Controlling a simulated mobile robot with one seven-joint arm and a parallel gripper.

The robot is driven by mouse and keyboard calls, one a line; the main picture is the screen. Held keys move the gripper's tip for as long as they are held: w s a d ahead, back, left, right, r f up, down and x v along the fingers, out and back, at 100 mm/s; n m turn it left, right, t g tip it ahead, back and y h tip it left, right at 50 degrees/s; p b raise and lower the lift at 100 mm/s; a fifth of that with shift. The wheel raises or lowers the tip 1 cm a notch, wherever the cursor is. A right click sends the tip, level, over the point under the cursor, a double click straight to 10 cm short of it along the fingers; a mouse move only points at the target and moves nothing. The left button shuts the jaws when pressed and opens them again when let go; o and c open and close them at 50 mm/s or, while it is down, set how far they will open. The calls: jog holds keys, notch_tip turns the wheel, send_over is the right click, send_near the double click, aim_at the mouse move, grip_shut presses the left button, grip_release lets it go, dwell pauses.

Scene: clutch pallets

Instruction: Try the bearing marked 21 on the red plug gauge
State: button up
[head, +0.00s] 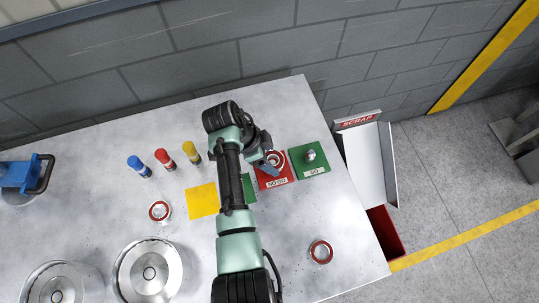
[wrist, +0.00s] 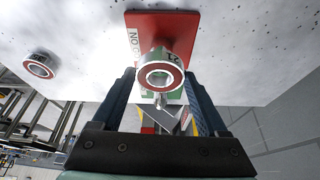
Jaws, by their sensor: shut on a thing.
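My gripper (wrist: 160,85) is shut on a bearing (wrist: 160,76), a silver ring with a red face, held between the two fingers. A dark mark on its side starts with what looks like a 2; the rest is unclear. The bearing also shows in the head view (head: 275,158), over the red NO GO plate (head: 272,182). I cannot tell whether it touches the plate.
Red-faced bearings lie at the left (head: 159,210) and front right (head: 321,251). A green GO plate (head: 318,171) bears a small metal piece. A yellow plate (head: 203,200) lies left of my arm. Round metal housings (head: 148,270) stand front left. A SCRAP chute (head: 370,150) is beyond the right edge.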

jog(key=shift+f, duration=0.1)
dwell(0.3)
jog(key=o, duration=1.6)
jog(key=shift+c, duration=0.2)
notch_tip(320, 180, up, 9)
jog(key=p, duration=0.7)
jog(key=shift+p, duration=0.35)
